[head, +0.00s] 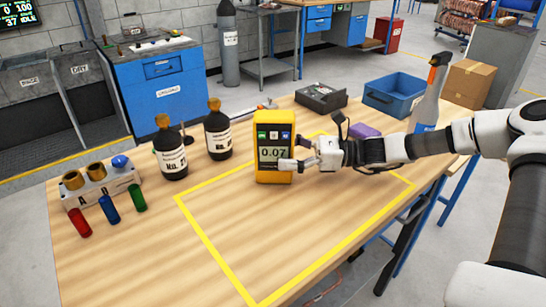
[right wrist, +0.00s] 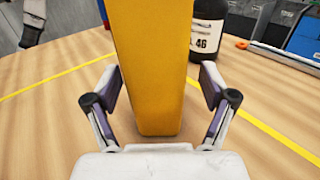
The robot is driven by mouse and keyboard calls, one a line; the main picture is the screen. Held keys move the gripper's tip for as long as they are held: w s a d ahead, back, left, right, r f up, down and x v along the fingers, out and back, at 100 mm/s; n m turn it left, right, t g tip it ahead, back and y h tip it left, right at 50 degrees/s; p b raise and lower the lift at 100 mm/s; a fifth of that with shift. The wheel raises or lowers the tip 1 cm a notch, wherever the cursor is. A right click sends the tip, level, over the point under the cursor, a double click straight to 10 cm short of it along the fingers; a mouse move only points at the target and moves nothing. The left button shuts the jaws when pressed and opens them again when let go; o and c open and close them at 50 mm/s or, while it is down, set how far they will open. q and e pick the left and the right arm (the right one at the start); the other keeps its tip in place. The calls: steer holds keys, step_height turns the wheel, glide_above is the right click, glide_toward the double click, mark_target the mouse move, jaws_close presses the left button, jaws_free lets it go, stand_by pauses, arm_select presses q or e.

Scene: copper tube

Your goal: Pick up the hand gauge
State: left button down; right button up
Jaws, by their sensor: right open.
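The hand gauge (head: 273,140) is a yellow upright meter with a dark display reading 0.07. It stands on the wooden table at the back left of the yellow-taped area. My right gripper (head: 300,150) comes in from the right at the gauge's side. In the right wrist view, the gauge's plain yellow body (right wrist: 152,70) stands between the two spread fingers of my right gripper (right wrist: 160,85), with gaps at both sides. A grey part at the top left of that view looks like my left gripper (right wrist: 35,20); its jaws are cut off.
Two dark bottles (head: 171,150) (head: 218,132) stand left of the gauge. A holder with coloured caps (head: 100,183) and several small cylinders lie farther left. A blue bin (head: 396,96), a spray bottle (head: 428,100) and a purple block (head: 364,130) are at the back right. The taped area's front is clear.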

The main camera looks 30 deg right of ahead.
steer(key=x, duration=0.3)
steer(key=shift+s+r+b, duration=0.1)
steer(key=shift+s+b, duration=0.05)
steer(key=shift+b, duration=0.25)
arm_select(q)
steer(key=shift+f, duration=0.7)
arm_select(e)
steer(key=c, duration=1.6)
arm_select(q)
steer(key=shift+s, duration=0.1)
arm_select(e)
steer(key=shift+r, duration=0.2)
